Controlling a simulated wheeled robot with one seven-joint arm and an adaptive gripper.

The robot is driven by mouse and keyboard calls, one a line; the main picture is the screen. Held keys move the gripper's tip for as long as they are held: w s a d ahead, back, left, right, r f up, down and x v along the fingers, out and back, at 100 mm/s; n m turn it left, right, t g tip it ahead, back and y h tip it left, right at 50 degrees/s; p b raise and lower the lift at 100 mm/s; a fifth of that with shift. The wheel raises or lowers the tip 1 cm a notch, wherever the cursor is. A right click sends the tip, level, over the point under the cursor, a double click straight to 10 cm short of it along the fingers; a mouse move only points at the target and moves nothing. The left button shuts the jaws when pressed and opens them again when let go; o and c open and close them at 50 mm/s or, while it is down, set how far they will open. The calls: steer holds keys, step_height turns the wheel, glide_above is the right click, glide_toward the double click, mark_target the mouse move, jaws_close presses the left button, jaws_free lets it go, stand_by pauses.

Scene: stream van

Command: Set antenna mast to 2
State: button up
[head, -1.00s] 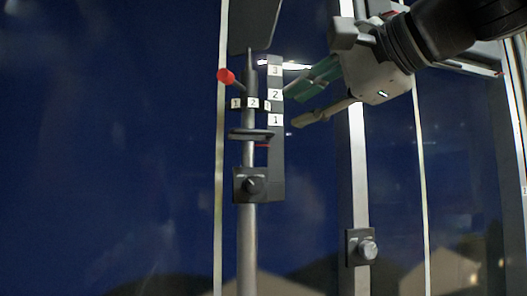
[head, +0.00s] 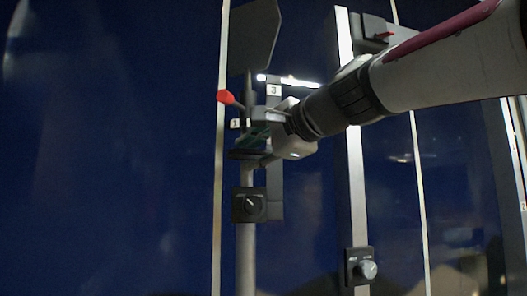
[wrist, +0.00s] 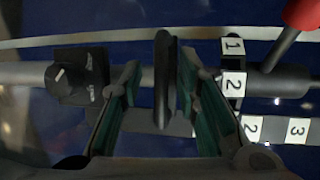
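The antenna mast (head: 246,245) is a grey vertical pole with a dark flat disc (head: 243,154) around it. A dark scale plate stands beside it; its 3 label (head: 274,90) shows in the head view, and its 2 (wrist: 252,128) and 3 (wrist: 298,130) show in the wrist view. A red-knobbed lever (head: 225,97) sticks out above a numbered ring (wrist: 233,82). My gripper (head: 254,150) is at the mast, covering part of the scale. In the wrist view its fingers stand either side of the disc, with a gap on the left; contact on the right is unclear.
A dark rotary knob box (head: 250,204) sits on the mast below the disc. A second knob box (head: 361,267) is on a metal post to the right. The left side is clear.

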mark_target(253, 93)
steer(key=shift+a, duration=0.1)
jaws_close()
step_height(253, 93, up, 10)
steer(key=p, duration=0.9)
steer(key=shift+r+p, duration=0.1)
steer(key=shift+p, duration=0.25)
steer(key=shift+r+p, duration=0.9)
steer(key=shift+r, duration=0.05)
steer(key=shift+w, duration=0.1)
jaws_free()
